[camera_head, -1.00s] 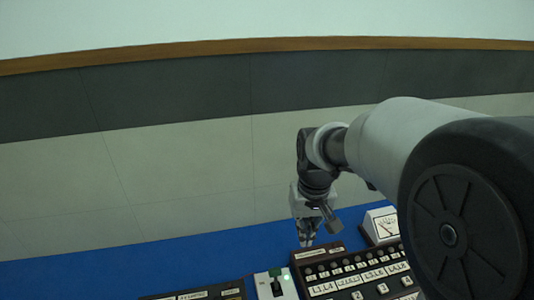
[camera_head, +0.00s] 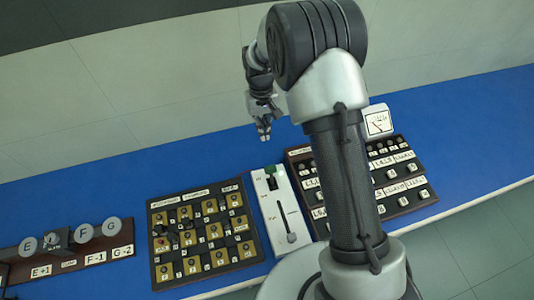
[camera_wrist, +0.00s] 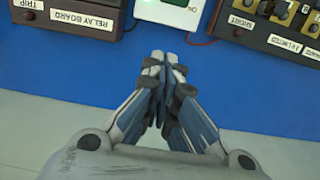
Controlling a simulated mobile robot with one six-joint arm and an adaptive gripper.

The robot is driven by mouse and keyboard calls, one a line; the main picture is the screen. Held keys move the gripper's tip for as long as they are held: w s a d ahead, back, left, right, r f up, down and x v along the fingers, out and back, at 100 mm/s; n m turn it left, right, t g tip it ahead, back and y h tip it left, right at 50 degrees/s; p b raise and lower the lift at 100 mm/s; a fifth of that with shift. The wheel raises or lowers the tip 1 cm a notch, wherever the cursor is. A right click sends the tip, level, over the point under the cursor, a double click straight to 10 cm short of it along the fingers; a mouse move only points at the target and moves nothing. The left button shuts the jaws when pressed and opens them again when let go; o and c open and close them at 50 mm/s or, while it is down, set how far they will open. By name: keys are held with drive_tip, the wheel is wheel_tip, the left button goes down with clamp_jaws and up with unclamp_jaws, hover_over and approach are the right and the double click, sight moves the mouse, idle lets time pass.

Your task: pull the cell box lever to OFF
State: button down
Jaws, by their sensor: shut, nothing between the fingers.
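A narrow white box (camera_head: 266,212) stands on the blue bench between two dark boards; I take it for the cell box. Its upper end has a green patch with a dark piece by it. A dark slot runs down its face to a grey knob (camera_head: 291,238) near the lower end. Which part is the lever is hard to tell. In the wrist view the box's edge (camera_wrist: 150,12) shows at the top, with green and an "ON" label. My gripper (camera_head: 264,135) is shut and empty, above the bench behind the box; its fingertips (camera_wrist: 164,60) meet, apart from the box.
A dark board with yellowish tiles (camera_head: 158,276) lies left of the box. A keyed panel (camera_head: 425,196) and a white meter (camera_head: 378,121) are at right, partly behind my arm. Round knobs (camera_head: 82,234) stand far left. Blue bench behind the boards is clear.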

sight(271, 176)
drive_tip(key=shift+s+d+f+b, duration=0.15)
drive_tip(key=shift+s+f, duration=0.6)
drive_tip(key=shift+f, duration=0.6)
drive_tip(key=shift+s+d+f+b, duration=0.15)
drive_tip(key=shift+s+f, duration=0.6)
drive_tip(key=shift+f, duration=0.65)
drive_tip(key=shift+s+d+f+b, duration=0.15)
drive_tip(key=shift+s+f, duration=0.6)
drive_tip(key=shift+f, duration=0.6)
